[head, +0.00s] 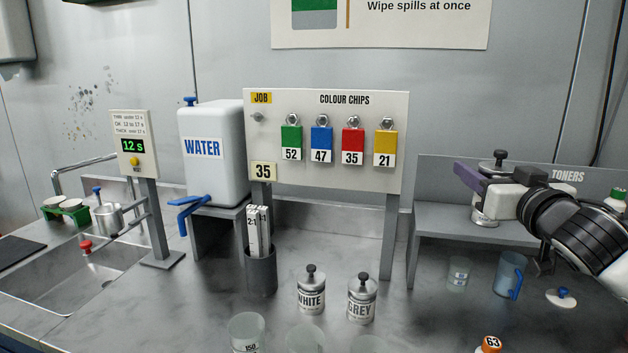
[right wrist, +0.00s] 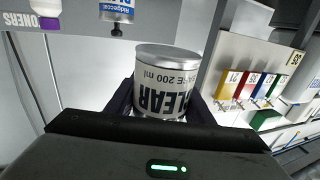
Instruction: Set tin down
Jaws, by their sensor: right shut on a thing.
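My right gripper (head: 480,180) comes in from the right in the head view. It is shut on a silver tin (head: 484,212) with a black knob, upright over the grey toners shelf (head: 448,223). The fingers hide its middle, and I cannot tell whether its base touches the shelf. In the right wrist view the tin (right wrist: 166,85) sits between the fingers, its label reading CLEAR, 200 ml, upside down. A WHITE tin (head: 311,296) and a GREY tin (head: 361,304) stand on the counter. My left gripper is not in view.
A clear beaker (head: 458,273) and a blue-handled jug (head: 508,275) stand under the shelf. The colour chip board (head: 360,176) stands left of it. A dark holder with strips (head: 261,270) and several clear cups occupy the front counter. Bare counter lies right of the GREY tin.

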